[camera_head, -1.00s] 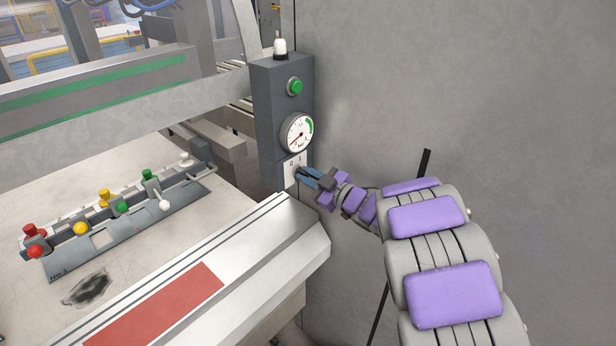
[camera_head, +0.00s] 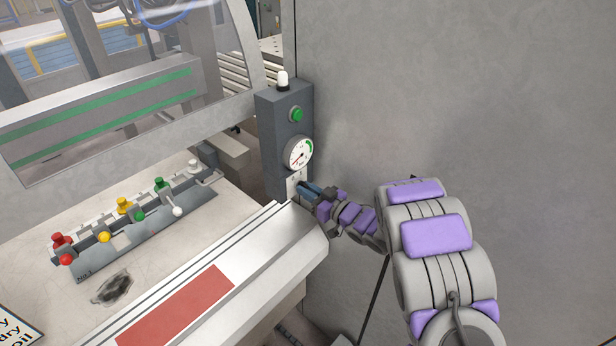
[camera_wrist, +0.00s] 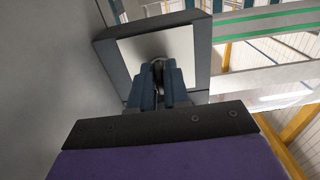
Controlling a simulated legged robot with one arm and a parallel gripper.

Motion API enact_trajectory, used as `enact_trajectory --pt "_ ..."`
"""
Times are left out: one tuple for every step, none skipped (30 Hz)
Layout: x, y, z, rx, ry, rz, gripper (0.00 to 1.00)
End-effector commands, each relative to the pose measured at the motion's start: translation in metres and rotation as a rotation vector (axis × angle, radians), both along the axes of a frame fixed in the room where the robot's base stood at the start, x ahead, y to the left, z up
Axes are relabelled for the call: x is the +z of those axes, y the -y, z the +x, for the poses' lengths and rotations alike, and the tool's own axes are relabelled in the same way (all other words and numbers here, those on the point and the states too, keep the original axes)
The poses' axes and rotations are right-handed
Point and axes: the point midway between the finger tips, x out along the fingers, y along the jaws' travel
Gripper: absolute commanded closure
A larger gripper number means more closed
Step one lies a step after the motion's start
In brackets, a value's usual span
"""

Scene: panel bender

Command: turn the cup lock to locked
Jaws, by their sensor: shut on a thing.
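The cup lock (camera_wrist: 158,66) is a small dark round piece on a pale plate (camera_wrist: 185,48) in the wrist view. The same plate (camera_head: 293,183) sits low on the grey control post in the head view, below the gauge. My gripper (camera_head: 305,188) reaches the plate from the right. In the wrist view its two blue fingers (camera_wrist: 158,78) are shut on the lock, one on each side. The fingers hide most of the lock, so I cannot tell which way it is turned.
The grey post (camera_head: 270,140) carries a white-topped lamp (camera_head: 283,80), a green button (camera_head: 295,114) and a round gauge (camera_head: 298,153). A panel of coloured levers (camera_head: 140,225) lies to the left on the machine table. A plain grey wall (camera_head: 450,90) stands behind my arm.

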Motion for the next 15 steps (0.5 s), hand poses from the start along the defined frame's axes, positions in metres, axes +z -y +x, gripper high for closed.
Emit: enact_trajectory --pt "0.0104 -0.0001 0.0012 -0.001 -0.026 0.028 1.0" --pt "0.0104 -0.0001 0.0012 -0.001 -0.046 0.043 1.0" --pt "0.0098 -0.0001 0.0012 -0.001 -0.073 0.064 1.0" --pt "0.0097 -0.0002 0.0013 -0.001 -0.093 0.08 1.0" --pt "0.0099 -0.0002 0.0013 -0.001 -0.112 0.096 1.0" --pt "0.0103 -0.0002 0.0014 -0.002 -0.136 0.115 1.0" --pt "0.0104 -0.0003 0.0015 -0.002 -0.156 0.13 1.0" --pt "0.0102 -0.0003 0.0015 -0.002 -0.175 0.145 1.0" --pt "0.0095 -0.0002 0.0014 -0.002 -0.2 0.165 1.0" --pt "0.0088 -0.0002 0.0012 -0.002 -0.219 0.179 1.0" --pt "0.0085 -0.0001 0.0012 -0.002 -0.236 0.192 1.0" --pt "0.0082 0.0 0.0012 -0.003 -0.258 0.209 1.0" --pt "0.0082 0.0002 0.0014 -0.003 -0.272 0.22 1.0" --pt "0.0082 0.0002 0.0015 -0.003 -0.286 0.233 1.0" --pt "0.0081 0.0004 0.0016 -0.003 -0.304 0.246 1.0"
